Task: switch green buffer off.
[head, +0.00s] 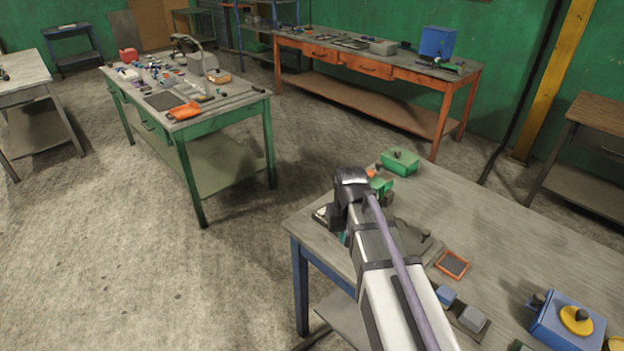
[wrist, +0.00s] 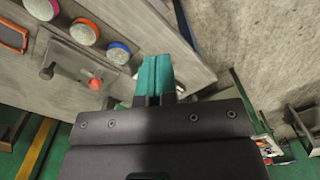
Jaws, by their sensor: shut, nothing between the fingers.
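A green box (head: 400,162) with a dark knob on top stands at the far left corner of the near bench. A second, smaller green piece (head: 381,186) is partly hidden behind my arm, with a small orange-red part beside it. I cannot tell which of them is the green buffer. My gripper (wrist: 154,60) shows teal fingers pressed together with nothing between them, over the bench edge. In the head view my arm mostly hides it. In the wrist view, a grey knob (wrist: 47,72) and a red knob (wrist: 96,83) lie left of the fingertips.
On the near bench (head: 500,245) are an orange-framed tray (head: 452,263) and a blue box (head: 565,325) with a yellow disc. The bench's right middle is clear.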

